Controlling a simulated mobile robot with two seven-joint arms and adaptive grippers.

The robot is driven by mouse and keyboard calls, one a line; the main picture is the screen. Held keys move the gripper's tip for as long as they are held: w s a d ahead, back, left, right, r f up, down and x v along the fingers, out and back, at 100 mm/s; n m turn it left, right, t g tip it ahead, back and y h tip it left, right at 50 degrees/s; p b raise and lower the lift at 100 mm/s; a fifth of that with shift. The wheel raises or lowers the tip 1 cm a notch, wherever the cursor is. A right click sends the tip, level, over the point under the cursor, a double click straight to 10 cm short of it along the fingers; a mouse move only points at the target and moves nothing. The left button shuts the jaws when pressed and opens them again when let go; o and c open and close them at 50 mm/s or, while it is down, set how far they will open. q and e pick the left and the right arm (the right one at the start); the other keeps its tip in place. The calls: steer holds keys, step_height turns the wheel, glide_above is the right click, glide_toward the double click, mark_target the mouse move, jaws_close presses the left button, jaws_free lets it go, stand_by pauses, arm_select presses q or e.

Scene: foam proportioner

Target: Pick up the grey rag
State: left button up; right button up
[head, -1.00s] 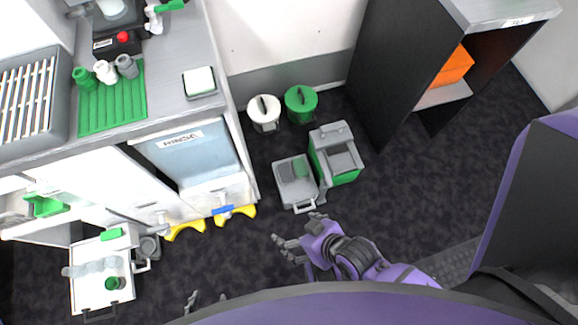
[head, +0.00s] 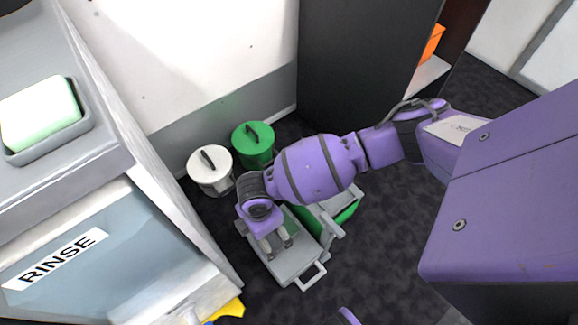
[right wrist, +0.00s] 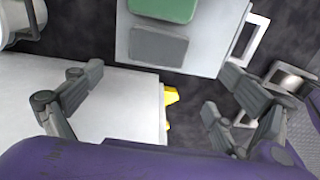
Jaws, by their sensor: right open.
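The grey rag (right wrist: 158,46) is a dark grey flat rectangle on a light grey tray (right wrist: 205,62) in the right wrist view. A green rag (right wrist: 163,8) lies beside it at the top edge. My right gripper (right wrist: 162,72) is open and empty, its fingers apart on either side of the picture below the grey rag. In the head view my right gripper (head: 278,246) hangs over the tray (head: 292,268), pointing down. There it hides the grey rag, while part of the green rag (head: 291,222) shows. My left gripper is not in view.
A white bin (head: 210,172) and a green bin (head: 254,146) stand behind the tray by the wall. A green and grey bucket (head: 345,212) is right of it. The counter with the RINSE basin (head: 110,255) is at the left.

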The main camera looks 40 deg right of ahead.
mark_target(267, 238)
steer(key=shift+w+d+f, duration=0.1)
steer(key=shift+w+f, duration=0.25)
steer(key=shift+f, duration=0.1)
step_height(267, 238, down, 2)
steer(key=shift+f+b, duration=0.1)
steer(key=shift+b, duration=0.7)
steer(key=f, duration=0.1)
steer(key=f+b, duration=0.2)
steer(key=shift+d+f, duration=0.3)
steer(key=shift+f, duration=0.05)
steer(key=shift+f+b, duration=0.3)
steer(key=shift+b, duration=0.1)
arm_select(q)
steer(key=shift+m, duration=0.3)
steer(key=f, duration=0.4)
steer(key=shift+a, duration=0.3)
arm_select(e)
steer(key=shift+r, duration=0.1)
steer(key=shift+c, duration=0.5)
steer(key=c, duration=1.1)
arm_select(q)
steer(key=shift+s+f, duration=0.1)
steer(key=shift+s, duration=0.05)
arm_select(e)
steer(key=shift+c, duration=0.3)
